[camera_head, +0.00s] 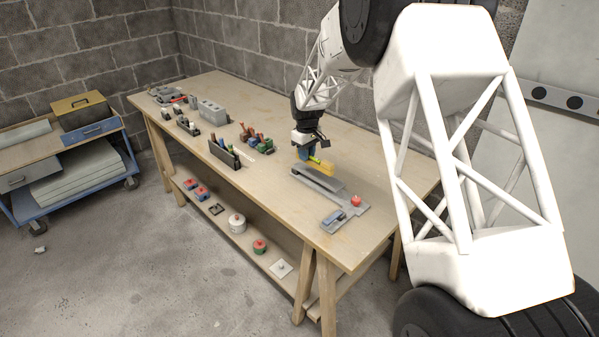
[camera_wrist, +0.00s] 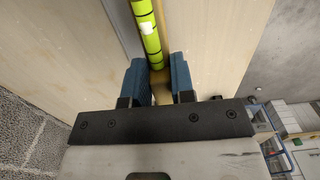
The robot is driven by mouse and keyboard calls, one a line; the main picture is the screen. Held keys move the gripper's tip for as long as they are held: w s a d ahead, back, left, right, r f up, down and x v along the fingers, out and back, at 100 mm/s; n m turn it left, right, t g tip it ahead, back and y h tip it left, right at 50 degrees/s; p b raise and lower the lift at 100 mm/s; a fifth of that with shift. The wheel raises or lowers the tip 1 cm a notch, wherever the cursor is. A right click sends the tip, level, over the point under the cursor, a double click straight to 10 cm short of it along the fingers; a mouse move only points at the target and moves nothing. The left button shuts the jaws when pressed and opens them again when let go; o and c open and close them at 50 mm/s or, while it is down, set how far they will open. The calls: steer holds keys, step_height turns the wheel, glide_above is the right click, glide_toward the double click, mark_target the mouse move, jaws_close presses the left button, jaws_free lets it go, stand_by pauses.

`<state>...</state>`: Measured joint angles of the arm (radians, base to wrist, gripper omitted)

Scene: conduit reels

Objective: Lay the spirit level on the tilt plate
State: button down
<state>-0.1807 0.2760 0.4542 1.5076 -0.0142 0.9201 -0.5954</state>
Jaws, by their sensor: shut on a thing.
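The spirit level is a yellow bar (camera_head: 322,166) with a green vial. My gripper (camera_head: 308,157) is shut on it and holds it over the bench, just above and behind the tilt plate. In the wrist view the level's green vial (camera_wrist: 148,35) runs up the picture from between the two blue fingers (camera_wrist: 158,78). The tilt plate (camera_head: 318,180) is a long grey plate on the bench below the level. A grey strip, probably this plate, shows beside the vial in the wrist view (camera_wrist: 122,25). Whether the level touches the plate cannot be told, but it looks apart.
A grey base with a red knob (camera_head: 356,200) and a small blue part (camera_head: 334,217) lies at the plate's near end. A rack of coloured items (camera_head: 256,138) and a dark upright holder (camera_head: 223,153) stand to the left. The bench's right back (camera_head: 375,160) is clear.

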steer(key=shift+w+d+r, duration=0.15)
steer(key=shift+w+d, duration=0.1)
steer(key=shift+w, duration=0.3)
steer(key=shift+w+d+r, duration=0.15)
steer(key=shift+w+d, duration=0.1)
steer(key=shift+w, duration=0.35)
steer(key=shift+w+d+r, duration=0.15)
steer(key=shift+w+d, duration=0.1)
steer(key=shift+w, duration=0.3)
steer(key=shift+f, duration=0.2)
steer(key=shift+f, duration=2.5)
steer(key=shift+f, duration=0.8)
steer(key=c, duration=0.9)
jaws_free()
steer(key=shift+r, duration=0.1)
step_height(320, 180, up, 8)
steer(key=shift+f, duration=0.2)
